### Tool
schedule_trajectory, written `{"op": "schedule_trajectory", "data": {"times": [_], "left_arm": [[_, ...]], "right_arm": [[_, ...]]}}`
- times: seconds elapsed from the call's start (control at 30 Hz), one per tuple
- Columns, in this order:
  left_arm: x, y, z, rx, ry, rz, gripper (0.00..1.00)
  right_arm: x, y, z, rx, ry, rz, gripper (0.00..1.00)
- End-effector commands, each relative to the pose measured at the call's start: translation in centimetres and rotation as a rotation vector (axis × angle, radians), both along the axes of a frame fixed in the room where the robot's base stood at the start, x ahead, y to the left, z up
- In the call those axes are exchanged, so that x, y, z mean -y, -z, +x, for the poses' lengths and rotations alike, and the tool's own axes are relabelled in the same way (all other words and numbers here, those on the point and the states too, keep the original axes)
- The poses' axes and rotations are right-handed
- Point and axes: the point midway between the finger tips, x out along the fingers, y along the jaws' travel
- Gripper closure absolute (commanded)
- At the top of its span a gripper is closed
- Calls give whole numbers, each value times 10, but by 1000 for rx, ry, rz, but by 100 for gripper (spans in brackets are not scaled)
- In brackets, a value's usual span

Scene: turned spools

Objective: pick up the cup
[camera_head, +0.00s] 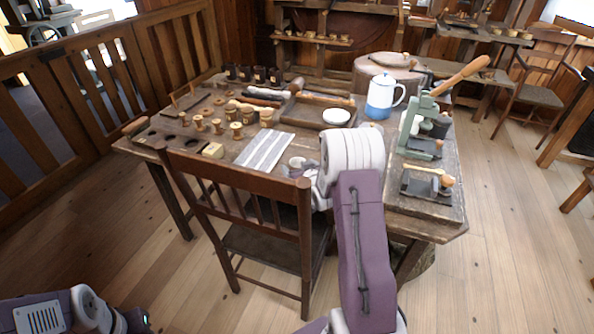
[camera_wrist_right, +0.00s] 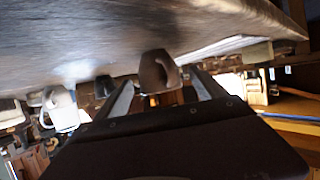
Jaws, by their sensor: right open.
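A brownish-grey cup (camera_wrist_right: 155,72) with a handle shows in the right wrist view, where the picture is upside down and the tabletop (camera_wrist_right: 100,35) fills the upper part. My right gripper (camera_wrist_right: 163,92) is open, with one finger on each side of the cup in that view. I cannot tell whether either finger touches it. In the head view my right gripper (camera_head: 300,170) is low over the near side of the table, beside the striped cloth, partly hidden by my own arm. I cannot make out the cup clearly there. My left gripper is out of view.
A striped cloth (camera_head: 264,151) and wooden spools (camera_head: 236,130) lie left of my right gripper. A wooden chair (camera_head: 235,190) stands at the front edge.

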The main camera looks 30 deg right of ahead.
Motion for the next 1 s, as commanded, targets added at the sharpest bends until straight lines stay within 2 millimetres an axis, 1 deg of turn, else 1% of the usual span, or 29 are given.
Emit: {"op": "schedule_trajectory", "data": {"times": [0.03, 0.1, 0.2, 0.3, 0.47, 0.5, 0.57, 0.6, 0.67, 0.7, 0.73, 0.77, 1.0], "left_arm": [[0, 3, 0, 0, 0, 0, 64], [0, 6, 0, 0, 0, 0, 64], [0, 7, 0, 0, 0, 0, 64], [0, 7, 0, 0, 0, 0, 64], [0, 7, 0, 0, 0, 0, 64], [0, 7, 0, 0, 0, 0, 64], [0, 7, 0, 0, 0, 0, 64], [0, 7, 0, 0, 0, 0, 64], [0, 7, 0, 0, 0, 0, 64], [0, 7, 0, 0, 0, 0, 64], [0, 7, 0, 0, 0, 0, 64], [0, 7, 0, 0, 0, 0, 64], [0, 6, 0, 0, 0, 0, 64]], "right_arm": [[2, 6, 8, 0, -1, -1, 20], [4, 13, 20, 0, -1, -1, 20], [7, 18, 34, 0, -1, -1, 20], [8, 20, 40, 0, -1, 0, 20], [8, 19, 41, -1, -1, 1, 20], [8, 19, 41, -1, -1, 1, 23], [9, 19, 41, -1, -1, 1, 40], [9, 19, 41, -1, -1, 1, 51], [9, 19, 41, -1, -1, 1, 67], [9, 19, 41, -1, -1, 1, 78], [8, 19, 41, -1, -1, 1, 87], [9, 19, 41, 0, -1, 0, 88], [9, 17, 40, 0, -1, -1, 88]]}}
